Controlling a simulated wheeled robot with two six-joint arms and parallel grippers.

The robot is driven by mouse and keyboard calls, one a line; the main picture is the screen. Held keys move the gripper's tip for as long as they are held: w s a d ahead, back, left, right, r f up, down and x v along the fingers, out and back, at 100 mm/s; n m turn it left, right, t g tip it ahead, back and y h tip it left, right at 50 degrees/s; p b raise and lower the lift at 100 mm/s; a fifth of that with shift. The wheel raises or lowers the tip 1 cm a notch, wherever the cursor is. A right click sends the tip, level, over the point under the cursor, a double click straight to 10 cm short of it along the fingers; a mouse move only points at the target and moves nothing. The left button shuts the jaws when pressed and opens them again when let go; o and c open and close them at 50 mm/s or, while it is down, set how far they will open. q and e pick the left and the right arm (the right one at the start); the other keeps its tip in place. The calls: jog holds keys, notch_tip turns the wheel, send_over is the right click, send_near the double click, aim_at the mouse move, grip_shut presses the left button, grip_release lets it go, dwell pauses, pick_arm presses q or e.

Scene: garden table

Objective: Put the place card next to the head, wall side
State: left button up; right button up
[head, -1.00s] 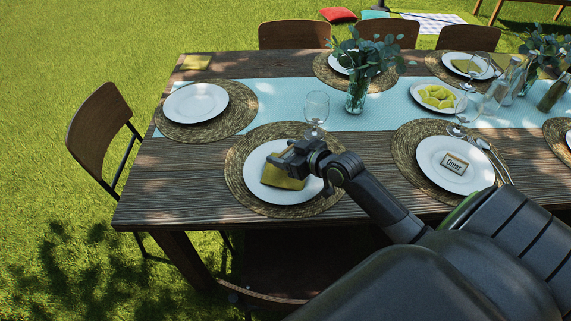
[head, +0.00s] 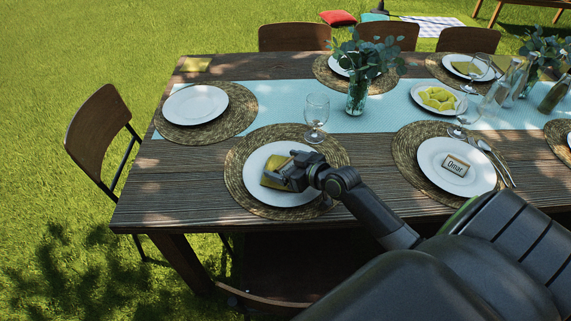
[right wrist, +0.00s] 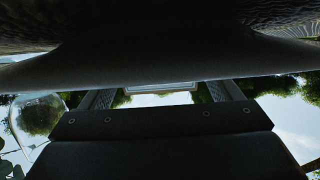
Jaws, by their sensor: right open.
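A place card reading "Omar" (head: 456,165) lies on the white plate (head: 430,174) at the right of the near side. My right gripper (head: 284,174) is open, low over another plate (head: 258,163), beside the olive napkin (head: 273,171) there, and covers part of it. I cannot tell whether they touch. In the right wrist view, a pale framed strip (right wrist: 160,88) shows between my right fingers; it may be the edge of a card, but most of it is hidden. My left gripper is not in view.
A wine glass (head: 316,114) stands just behind my right gripper. A vase with leaves (head: 357,95) stands on the blue runner (head: 280,101). Cutlery (head: 495,162) lies right of the card's plate. Bare wood (head: 165,185) is free at the front left.

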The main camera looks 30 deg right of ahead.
jog(key=shift+s+r, duration=0.15)
jog(key=shift+r, duration=0.05)
jog(key=p+v, duration=0.1)
jog(key=v, duration=1)
jog(key=shift+s+d+r, duration=0.1)
jog(key=shift+s+d, duration=0.05)
jog(key=shift+s, duration=0.15)
